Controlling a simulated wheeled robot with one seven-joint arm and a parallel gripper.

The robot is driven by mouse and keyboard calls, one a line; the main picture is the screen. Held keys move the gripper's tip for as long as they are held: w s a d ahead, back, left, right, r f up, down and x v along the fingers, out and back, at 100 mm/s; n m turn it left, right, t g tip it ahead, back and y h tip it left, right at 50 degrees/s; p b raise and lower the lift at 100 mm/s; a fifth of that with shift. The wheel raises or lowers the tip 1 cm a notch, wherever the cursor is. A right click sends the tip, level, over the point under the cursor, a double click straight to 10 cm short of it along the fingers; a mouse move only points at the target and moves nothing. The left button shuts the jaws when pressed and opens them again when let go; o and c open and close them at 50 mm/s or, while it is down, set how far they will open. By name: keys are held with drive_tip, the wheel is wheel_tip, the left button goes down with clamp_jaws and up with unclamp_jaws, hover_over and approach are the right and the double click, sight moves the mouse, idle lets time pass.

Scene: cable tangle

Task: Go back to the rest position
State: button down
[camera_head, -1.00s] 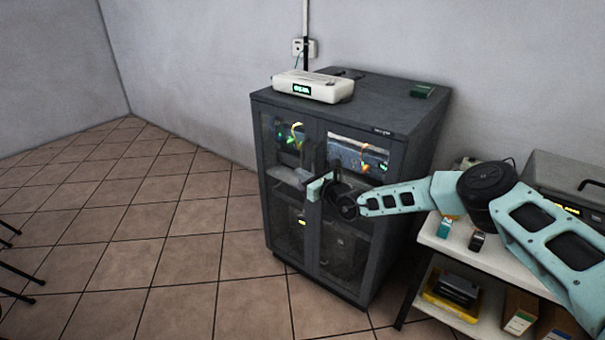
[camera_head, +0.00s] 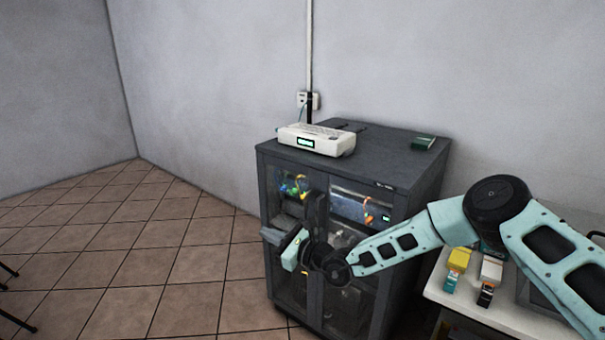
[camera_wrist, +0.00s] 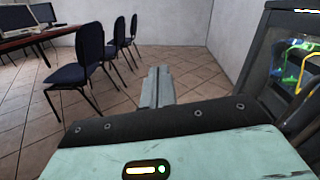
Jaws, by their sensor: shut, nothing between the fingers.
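My gripper (camera_head: 272,235) is in front of the dark cabinet's glass doors in the head view, pointing left. In the wrist view its fingers (camera_wrist: 157,88) are together with nothing between them, over the tiled floor. The dark cabinet (camera_head: 410,165) stands against the wall, with colored cables (camera_head: 296,186) behind its upper glass. The cabinet edge (camera_wrist: 262,60) and green, blue and yellow cables (camera_wrist: 292,62) show at the right of the wrist view. My arm reaches in from the right of the head view and hides part of the cabinet's lower front.
A white device (camera_head: 316,139) and a small green box (camera_head: 424,142) lie on the cabinet. A white shelf (camera_head: 480,312) with small items stands at the right. Dark chairs (camera_wrist: 82,62) and a desk (camera_wrist: 30,40) are at the wrist view's left.

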drive_tip(key=s+a+r+n+g+y, duration=0.1)
drive_tip(key=s+a+r+n+g, duration=0.2)
drive_tip(key=s+r+n+g, duration=0.4)
drive_tip(key=s+a+r+n+g, duration=0.3)
drive_tip(key=s+n, duration=0.1)
drive_tip(key=s, duration=0.4)
drive_tip(key=s+d+r+n+g+h+p, duration=0.1)
drive_tip(key=s+d+r+n+g+h, duration=0.15)
drive_tip(key=s+n+g+h, duration=0.75)
drive_tip(key=s+d+r+n+t+h, duration=0.1)
drive_tip(key=s+d+n+t+h, duration=0.1)
drive_tip(key=s+d, duration=0.3)
drive_tip(key=s+d+r+n+t+h+p, duration=0.1)
drive_tip(key=s+d+t, duration=0.4)
drive_tip(key=d, duration=0.8)
drive_tip(key=s+d+r+n+t+h, duration=0.2)
drive_tip(key=s+d+n+t+h, duration=0.1)
drive_tip(key=s+d+n, duration=0.2)
drive_tip(key=s+d, duration=0.2)
drive_tip(key=d, duration=0.1)
drive_tip(key=shift+s+d+p, duration=0.25)
drive_tip(key=shift+d+p, duration=0.15)
